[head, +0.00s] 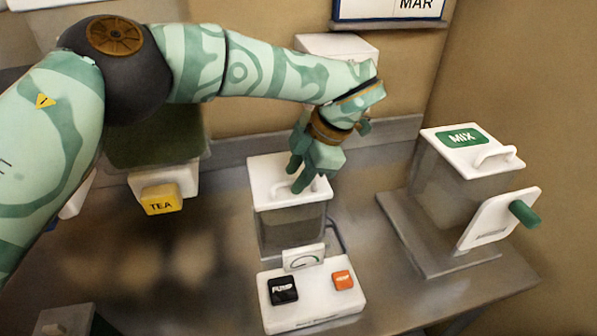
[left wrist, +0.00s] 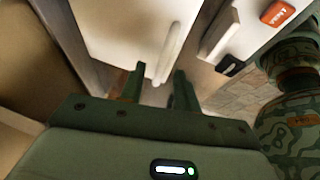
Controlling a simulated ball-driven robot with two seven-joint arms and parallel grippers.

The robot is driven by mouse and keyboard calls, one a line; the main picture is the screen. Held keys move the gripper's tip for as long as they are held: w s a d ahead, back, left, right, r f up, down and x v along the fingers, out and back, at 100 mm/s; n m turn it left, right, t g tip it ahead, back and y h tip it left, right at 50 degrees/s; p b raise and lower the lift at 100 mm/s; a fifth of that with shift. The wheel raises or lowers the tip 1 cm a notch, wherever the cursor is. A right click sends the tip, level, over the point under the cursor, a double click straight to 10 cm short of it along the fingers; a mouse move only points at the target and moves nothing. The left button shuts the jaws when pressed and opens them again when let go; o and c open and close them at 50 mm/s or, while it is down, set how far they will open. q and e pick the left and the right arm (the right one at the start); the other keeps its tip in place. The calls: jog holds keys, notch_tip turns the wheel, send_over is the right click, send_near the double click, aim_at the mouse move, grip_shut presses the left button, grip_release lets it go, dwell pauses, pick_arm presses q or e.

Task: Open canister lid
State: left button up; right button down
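A clear canister (head: 292,228) with a white lid (head: 272,172) and a white loop handle stands at the middle of the counter. My left gripper (head: 303,178) reaches down over this lid, right at the handle (head: 318,183). In the left wrist view, the white lid (left wrist: 125,25) fills the upper middle. The handle (left wrist: 168,55) points toward the gap between my two green fingers (left wrist: 160,88), which are apart with nothing clamped. I cannot tell whether they touch the handle. My right gripper is not in view.
A white box with PUMP (head: 283,290) and orange VENT (head: 342,280) buttons sits in front of the canister. A MIX canister (head: 440,190) with a green-knobbed panel (head: 500,219) stands right on a grey base. A yellow TEA block (head: 161,199) is left. Counter between is clear.

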pick_arm(q)
grip_shut()
jog(key=shift+r, duration=0.1)
